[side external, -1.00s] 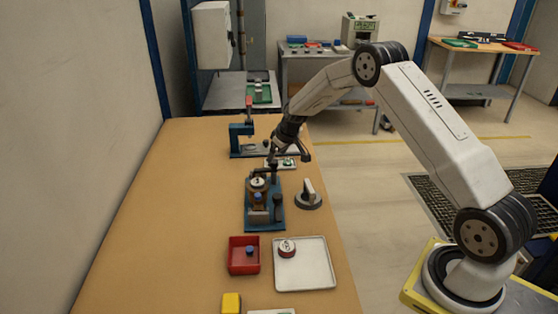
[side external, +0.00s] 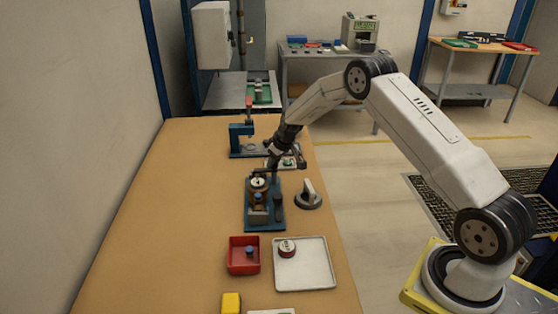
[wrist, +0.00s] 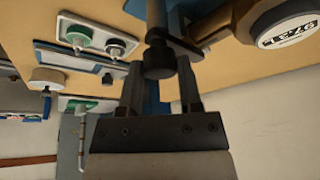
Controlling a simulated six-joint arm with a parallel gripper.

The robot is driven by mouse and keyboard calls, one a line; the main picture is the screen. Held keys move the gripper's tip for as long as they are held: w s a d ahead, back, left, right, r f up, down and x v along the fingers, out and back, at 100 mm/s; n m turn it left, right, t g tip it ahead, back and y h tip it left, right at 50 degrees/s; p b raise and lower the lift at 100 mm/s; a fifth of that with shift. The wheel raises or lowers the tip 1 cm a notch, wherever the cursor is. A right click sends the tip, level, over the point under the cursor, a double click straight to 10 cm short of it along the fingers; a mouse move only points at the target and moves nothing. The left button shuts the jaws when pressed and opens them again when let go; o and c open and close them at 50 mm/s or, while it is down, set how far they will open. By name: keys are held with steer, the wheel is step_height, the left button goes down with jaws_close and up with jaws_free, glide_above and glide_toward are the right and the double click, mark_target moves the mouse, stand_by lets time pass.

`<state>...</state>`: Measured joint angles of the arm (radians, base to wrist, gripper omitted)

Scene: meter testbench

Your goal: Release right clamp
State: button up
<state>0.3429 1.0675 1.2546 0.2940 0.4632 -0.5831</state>
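The blue clamp fixture (side external: 251,222) stands on the bench in the side view and holds a round meter (side external: 258,183). An upright dark clamp handle rises at its far end. In the wrist view, the dark knob (wrist: 159,62) of a handle sits between the two fingers of my gripper (wrist: 160,75). The fingers are apart with the knob filling most of the gap; I cannot tell whether they touch it. In the side view, my gripper (side external: 274,162) is small and dark at the fixture's far end. A labelled meter (wrist: 286,30) shows at the wrist view's upper right.
A grey dial switch (side external: 308,196) stands right of the fixture. A red bin (side external: 234,264) and a white tray (side external: 318,272) with a small round meter (side external: 287,248) lie nearer. Another blue fixture (side external: 238,140) with a red-handled lever stands behind. The bench's left side is clear.

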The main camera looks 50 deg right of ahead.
steer(key=shift+m, duration=0.5)
jaws_close()
steer(key=shift+a+m+g+h, duration=0.15)
steer(key=shift+m+h, duration=0.25)
steer(key=shift+m, duration=0.45)
steer(key=shift+d+m+g+h, duration=0.15)
steer(key=shift+m+h, duration=0.25)
steer(key=shift+m, duration=0.45)
steer(key=shift+a+m+g+h, duration=0.1)
steer(key=shift+m+g+h, duration=0.25)
steer(key=shift+m, duration=0.85)
steer(key=shift+a+m+g+h, duration=0.15)
steer(key=shift+m+h, duration=0.3)
steer(key=shift+m, duration=0.75)
steer(key=m+g+h, duration=0.1)
steer(key=m, duration=0.3)
steer(key=shift+w, duration=0.1)
steer(key=shift+m+g, duration=1)
steer(key=shift+m, duration=1.4)
steer(key=o, duration=1)
jaws_free()
steer(key=shift+w, duration=0.1)
